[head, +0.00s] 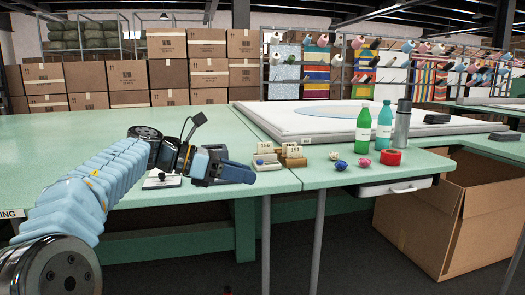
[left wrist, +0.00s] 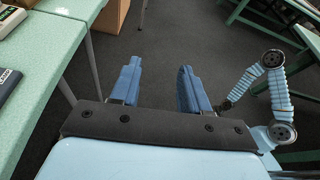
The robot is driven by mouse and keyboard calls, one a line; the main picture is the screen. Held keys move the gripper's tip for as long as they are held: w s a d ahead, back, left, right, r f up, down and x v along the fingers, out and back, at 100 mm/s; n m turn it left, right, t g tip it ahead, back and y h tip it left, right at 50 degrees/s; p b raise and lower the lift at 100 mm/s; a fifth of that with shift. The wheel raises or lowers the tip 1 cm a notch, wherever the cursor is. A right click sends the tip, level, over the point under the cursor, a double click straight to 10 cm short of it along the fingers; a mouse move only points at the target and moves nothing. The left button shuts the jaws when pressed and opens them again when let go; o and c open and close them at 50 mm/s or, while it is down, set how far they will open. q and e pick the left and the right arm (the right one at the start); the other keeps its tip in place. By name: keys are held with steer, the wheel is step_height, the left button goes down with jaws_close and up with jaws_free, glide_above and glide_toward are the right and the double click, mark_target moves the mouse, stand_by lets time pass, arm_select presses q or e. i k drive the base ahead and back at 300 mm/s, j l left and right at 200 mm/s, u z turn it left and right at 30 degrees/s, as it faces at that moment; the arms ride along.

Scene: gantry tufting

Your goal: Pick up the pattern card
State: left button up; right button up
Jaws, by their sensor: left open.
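Small cream cards printed with numbers stand in holders on the green table in the head view: one reads about 156 (head: 265,148), another about 152 (head: 294,152). I cannot tell which is the pattern card. My left gripper (head: 236,172) is just left of the holders, above the table's front edge, and touches no card. Its two blue fingers are apart and empty in the left wrist view (left wrist: 158,88), over the floor. My other arm shows at the right of that view; its gripper end (left wrist: 228,103) is small and dark, so its jaws are unclear.
A green bottle (head: 363,130), a teal bottle (head: 384,126), a grey flask (head: 402,123), a red tape roll (head: 390,157) and small yarn balls stand right of the cards. A framed white panel (head: 300,118) lies behind. An open carton (head: 440,215) stands on the floor at right.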

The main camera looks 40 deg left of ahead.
mark_target(265, 148)
steer(key=i+j, duration=0.55)
steer(key=j, duration=0.3)
steer(key=i+j, duration=0.3)
steer(key=j, duration=0.1)
